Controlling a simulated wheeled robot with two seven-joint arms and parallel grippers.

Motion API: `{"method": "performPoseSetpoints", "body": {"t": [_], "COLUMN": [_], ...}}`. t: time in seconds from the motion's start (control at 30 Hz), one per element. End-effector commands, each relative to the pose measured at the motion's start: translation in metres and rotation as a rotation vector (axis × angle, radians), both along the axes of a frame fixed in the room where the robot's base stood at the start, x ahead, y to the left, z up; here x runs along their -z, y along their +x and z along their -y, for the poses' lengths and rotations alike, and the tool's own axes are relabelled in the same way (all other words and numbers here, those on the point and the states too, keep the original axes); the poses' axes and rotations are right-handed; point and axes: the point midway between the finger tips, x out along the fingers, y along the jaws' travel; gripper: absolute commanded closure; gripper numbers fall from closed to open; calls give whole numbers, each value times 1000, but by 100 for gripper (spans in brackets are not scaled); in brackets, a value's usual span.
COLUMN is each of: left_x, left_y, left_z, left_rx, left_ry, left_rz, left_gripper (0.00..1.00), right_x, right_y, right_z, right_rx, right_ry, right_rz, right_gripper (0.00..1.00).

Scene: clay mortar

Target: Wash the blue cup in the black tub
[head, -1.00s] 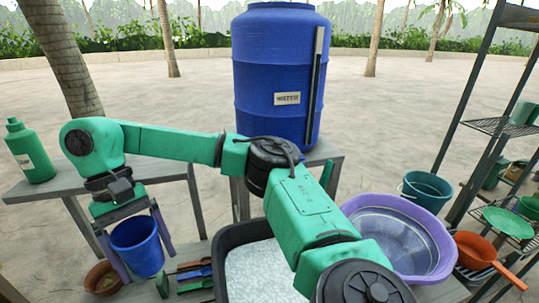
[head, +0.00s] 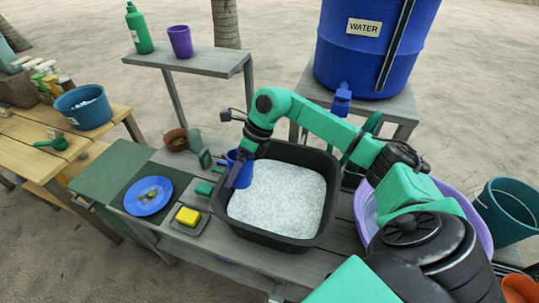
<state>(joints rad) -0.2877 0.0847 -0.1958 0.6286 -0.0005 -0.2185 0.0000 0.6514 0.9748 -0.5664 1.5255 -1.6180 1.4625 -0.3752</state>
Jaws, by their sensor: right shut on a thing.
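My right gripper (head: 239,172) reaches in from the right over the black tub and points down at its left rim. The black tub (head: 262,236) stands on the grey bench and is filled with white suds. My left gripper is not in view.
A yellow sponge (head: 188,216) and a blue plate (head: 148,196) lie left of the tub. A purple basin (head: 366,212) is at its right. The blue water barrel (head: 350,60) stands behind. A purple cup (head: 180,41) and green bottle (head: 139,28) stand on a rear shelf.

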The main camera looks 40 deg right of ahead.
Motion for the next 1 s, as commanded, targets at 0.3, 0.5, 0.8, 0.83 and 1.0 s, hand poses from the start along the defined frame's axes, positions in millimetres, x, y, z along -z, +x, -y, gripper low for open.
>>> {"method": "performPoseSetpoints", "body": {"t": [0.3, 0.5, 0.8, 0.83, 1.0], "left_x": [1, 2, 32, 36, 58], "left_y": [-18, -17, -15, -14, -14], "left_z": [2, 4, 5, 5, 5], "left_rx": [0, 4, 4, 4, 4], "left_ry": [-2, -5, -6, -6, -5], "left_rz": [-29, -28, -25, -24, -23], "left_gripper": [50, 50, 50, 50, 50], "right_x": [33, 34, 71, 77, 105], "right_y": [12, 16, 16, 16, 16], "right_z": [87, 118, 119, 119, 119], "right_rx": [956, 1241, 1257, 1257, 1257], "right_ry": [136, 200, 206, 206, 205], "right_rz": [-33, -12, -15, -15, -16], "right_gripper": [70, 70, 70, 70, 70]}}
